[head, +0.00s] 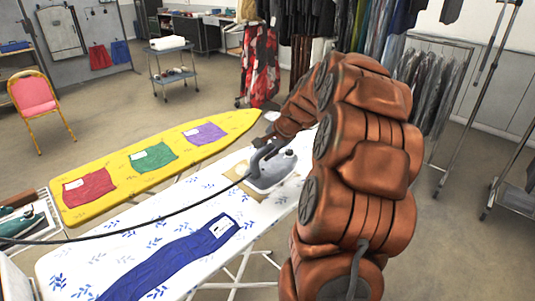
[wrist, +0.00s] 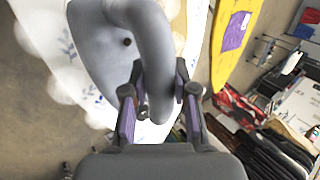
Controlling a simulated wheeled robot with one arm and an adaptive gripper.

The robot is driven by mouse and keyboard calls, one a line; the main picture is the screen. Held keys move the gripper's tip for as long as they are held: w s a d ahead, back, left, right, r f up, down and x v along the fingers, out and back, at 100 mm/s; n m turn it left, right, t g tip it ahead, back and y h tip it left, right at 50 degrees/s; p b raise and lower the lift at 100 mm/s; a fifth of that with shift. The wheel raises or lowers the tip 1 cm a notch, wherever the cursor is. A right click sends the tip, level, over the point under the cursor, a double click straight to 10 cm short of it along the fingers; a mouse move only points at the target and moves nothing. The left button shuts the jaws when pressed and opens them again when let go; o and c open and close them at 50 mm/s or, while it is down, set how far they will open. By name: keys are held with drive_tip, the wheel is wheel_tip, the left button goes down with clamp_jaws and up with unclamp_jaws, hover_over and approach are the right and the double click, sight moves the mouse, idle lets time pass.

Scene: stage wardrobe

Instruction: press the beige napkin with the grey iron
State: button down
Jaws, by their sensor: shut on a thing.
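The grey iron (head: 270,172) sits flat on the white ironing board (head: 120,254), its body covering much of the beige napkin (head: 237,173). Only edges of the napkin show around the iron. My gripper (head: 271,139) is shut on the iron's handle. In the wrist view, my gripper (wrist: 160,95) has its two fingers on either side of the iron's handle (wrist: 155,50). Pale round puffs show around the iron's body there. I cannot tell from the wrist view how the sole meets the cloth.
A dark cord (head: 150,221) runs left from the iron across the board. A blue cloth (head: 175,262) lies at the board's front. A yellow ironing board (head: 120,168) behind holds red, green and purple cloths. Green irons (head: 18,222) stand at left. Clothes racks (head: 440,95) stand behind right.

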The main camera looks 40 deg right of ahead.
drive_tip(key=shift+r+p, duration=0.45)
drive_tip(key=shift+r, duration=1.1)
drive_tip(key=shift+w, duration=0.1)
